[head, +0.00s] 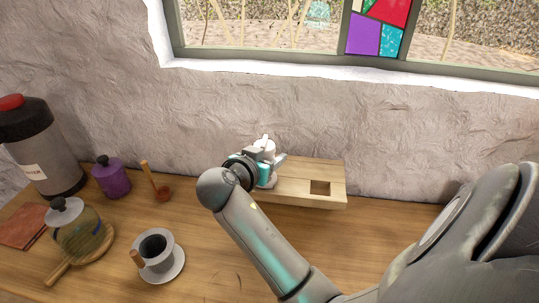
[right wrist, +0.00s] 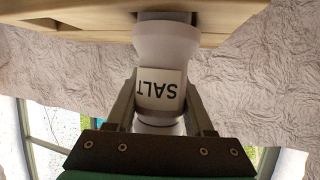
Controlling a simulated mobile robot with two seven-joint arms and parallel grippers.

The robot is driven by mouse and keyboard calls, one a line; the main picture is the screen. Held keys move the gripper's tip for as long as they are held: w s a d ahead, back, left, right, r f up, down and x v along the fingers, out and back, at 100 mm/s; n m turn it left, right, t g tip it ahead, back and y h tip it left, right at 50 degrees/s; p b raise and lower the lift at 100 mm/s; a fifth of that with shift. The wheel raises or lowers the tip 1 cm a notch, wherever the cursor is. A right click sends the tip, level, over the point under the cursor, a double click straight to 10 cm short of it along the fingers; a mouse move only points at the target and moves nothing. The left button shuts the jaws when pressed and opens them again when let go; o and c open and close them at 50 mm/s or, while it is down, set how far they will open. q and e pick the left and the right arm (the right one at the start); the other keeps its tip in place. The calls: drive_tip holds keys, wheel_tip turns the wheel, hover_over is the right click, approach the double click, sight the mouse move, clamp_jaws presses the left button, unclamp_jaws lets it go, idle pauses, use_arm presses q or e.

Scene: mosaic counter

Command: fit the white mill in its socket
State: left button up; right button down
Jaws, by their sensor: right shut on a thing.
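The white mill (head: 267,146) stands roughly upright at the left part of the wooden rack (head: 322,170). In the right wrist view the mill (right wrist: 166,48) appears upside down, with a label reading SALT and a grey base close against the rack (right wrist: 90,25). My right gripper (head: 262,170) is shut around the mill's body. Whether the base is inside a socket or just above it, I cannot tell; the arm and the mill hide that spot. An empty square socket (head: 320,187) shows at the rack's right. My left gripper is out of view.
On the left of the counter are a grey cup on a saucer (head: 173,273), a glass pot on a wooden board (head: 108,241), a purple jar (head: 111,177), a wooden-handled tool (head: 151,178) and a large dark flask (head: 45,150). The stone wall (head: 400,130) is close behind the rack.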

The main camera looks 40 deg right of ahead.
drive_tip(key=shift+f, duration=0.2)
idle(0.4)
unclamp_jaws()
idle(0.6)
drive_tip(key=shift+r+p+v, duration=0.15)
drive_tip(key=shift+p+v, duration=0.6)
drive_tip(key=shift+v, duration=0.8)
drive_tip(key=shift+r+p+v, duration=0.1)
drive_tip(key=shift+p+v, duration=0.65)
drive_tip(key=shift+v, duration=0.85)
